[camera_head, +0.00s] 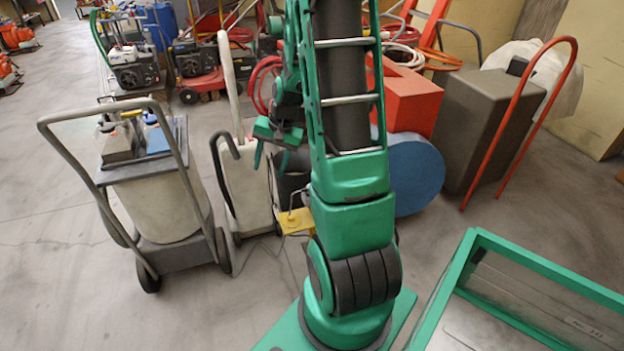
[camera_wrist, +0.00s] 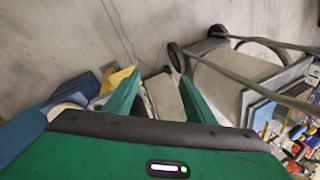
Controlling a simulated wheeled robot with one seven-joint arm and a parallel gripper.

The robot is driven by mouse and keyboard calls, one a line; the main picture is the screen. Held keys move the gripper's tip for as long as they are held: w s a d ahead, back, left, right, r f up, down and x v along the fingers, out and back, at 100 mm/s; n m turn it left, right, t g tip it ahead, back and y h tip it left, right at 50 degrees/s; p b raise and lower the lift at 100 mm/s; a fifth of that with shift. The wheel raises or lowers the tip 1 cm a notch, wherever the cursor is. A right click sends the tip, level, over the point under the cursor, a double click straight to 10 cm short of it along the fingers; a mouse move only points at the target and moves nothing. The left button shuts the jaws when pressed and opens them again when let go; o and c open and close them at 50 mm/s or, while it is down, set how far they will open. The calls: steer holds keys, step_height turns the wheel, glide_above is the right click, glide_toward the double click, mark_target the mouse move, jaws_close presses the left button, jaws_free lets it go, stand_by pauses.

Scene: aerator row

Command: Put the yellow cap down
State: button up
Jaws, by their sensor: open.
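A yellow piece (camera_head: 296,221), which may be the yellow cap, sits low beside the base of my arm in the head view, partly hidden by my arm. It has a small knob or fitting on top. In the wrist view a yellow piece (camera_wrist: 118,78) shows just left of my left finger, partly covered by it. My gripper (camera_head: 271,158) is open and points down, above and a little left of the yellow piece. In the wrist view my gripper (camera_wrist: 157,85) has its two green fingers spread, with nothing seen held between them.
A wheeled cart with a cream drum (camera_head: 160,200) and bottles on top stands at left. A cream hand-cart machine (camera_head: 243,180) is close to my gripper. A blue drum (camera_head: 415,175) and grey box (camera_head: 485,125) stand right. Bare floor lies front left.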

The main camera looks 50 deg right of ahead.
steer(key=s+a+r+n+g, duration=0.1)
steer(key=s+a+r+n, duration=0.1)
steer(key=s+r, duration=0.3)
steer(key=s+a+r+n+g, duration=0.1)
steer(key=s+a+r, duration=0.4)
steer(key=s, duration=0.7)
steer(key=s+a+r+n+h, duration=0.1)
steer(key=s+a+r+n, duration=0.1)
steer(key=s+r, duration=0.3)
steer(key=s+a, duration=0.1)
steer(key=s, duration=0.2)
steer(key=shift+s+a+n+g, duration=0.15)
steer(key=shift+n+g, duration=0.15)
steer(key=shift+g, duration=0.1)
